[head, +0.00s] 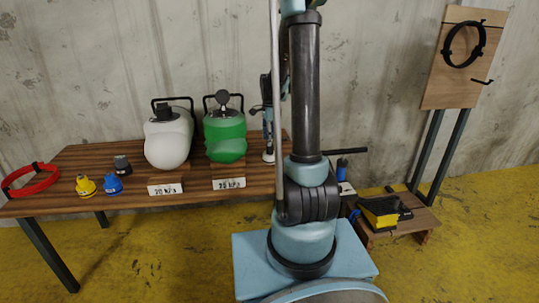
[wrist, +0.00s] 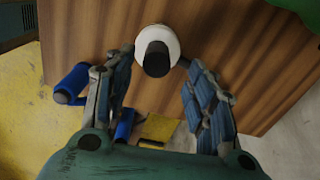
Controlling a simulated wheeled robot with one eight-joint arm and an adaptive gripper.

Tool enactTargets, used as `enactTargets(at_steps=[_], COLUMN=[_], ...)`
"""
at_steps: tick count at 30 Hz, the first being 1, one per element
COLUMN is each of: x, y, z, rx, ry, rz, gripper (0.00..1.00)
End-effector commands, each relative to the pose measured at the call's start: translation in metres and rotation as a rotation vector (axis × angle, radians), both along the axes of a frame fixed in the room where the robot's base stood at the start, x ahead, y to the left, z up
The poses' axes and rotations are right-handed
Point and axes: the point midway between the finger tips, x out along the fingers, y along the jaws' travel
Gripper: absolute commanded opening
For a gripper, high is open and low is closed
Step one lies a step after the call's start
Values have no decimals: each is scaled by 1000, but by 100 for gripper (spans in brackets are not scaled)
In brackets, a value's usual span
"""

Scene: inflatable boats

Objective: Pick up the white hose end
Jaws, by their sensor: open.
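The white hose end shows in the wrist view as a round white piece (wrist: 148,32) with a black tip, near the edge of the wooden tabletop (wrist: 85,30). In the head view a small white piece (head: 268,156) stands on the table, partly hidden by my arm. My gripper (wrist: 158,58) is open, with one finger on each side of the white piece. In the picture the fingertips lie beside it, but I cannot tell whether they touch it. In the head view my gripper (head: 267,125) points down above it, partly hidden.
A green tank (head: 225,138) and white tank (head: 168,140) stand left of my gripper. Blue (head: 112,184) and yellow (head: 85,186) caps and a red hose (head: 32,181) lie farther left. A yellow and black pump (head: 380,210) sits on a low wooden platform at right.

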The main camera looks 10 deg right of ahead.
Motion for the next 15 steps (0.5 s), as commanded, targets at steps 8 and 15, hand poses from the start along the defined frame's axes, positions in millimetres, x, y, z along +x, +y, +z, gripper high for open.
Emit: enactTargets(at_steps=[8,15], x=[-2,-4], y=[1,2], z=[-19,-47], rx=[0,0], ry=[0,0], rz=[0,0], gripper=[51,51])
